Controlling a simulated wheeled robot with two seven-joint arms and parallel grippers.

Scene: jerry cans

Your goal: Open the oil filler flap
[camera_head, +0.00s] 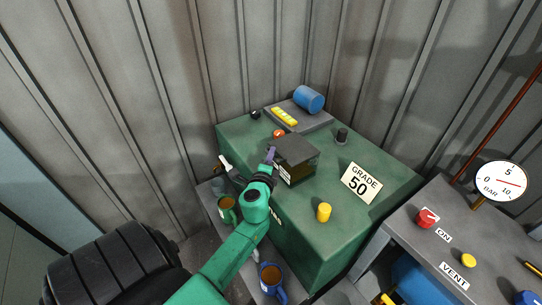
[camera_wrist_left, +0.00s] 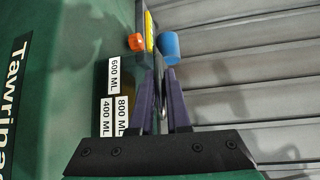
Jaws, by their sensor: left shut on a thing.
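The green machine (camera_head: 248,135) carries a dark box (camera_head: 303,171) with a dark grey top, which I take to be the oil filler flap (camera_head: 296,148). My left gripper (camera_head: 270,154) is at the left edge of this top. In the left wrist view its purple fingers (camera_wrist_left: 161,78) are close together, shut on a thin grey edge that I take to be the flap's. The fingers hide most of that edge. White labels reading 600, 800 and 400 ML (camera_wrist_left: 115,76) are beside the fingers. I cannot tell whether the flap is raised. My right gripper is not in view.
On the machine stand a blue cylinder (camera_head: 309,98), an orange knob (camera_head: 279,133), a black knob (camera_head: 342,135), a yellow knob (camera_head: 323,212) and a GRADE 50 sign (camera_head: 361,182). A blue mug (camera_head: 271,277) is low in front. A grey bench (camera_head: 405,232) with a gauge (camera_head: 501,181) is at right.

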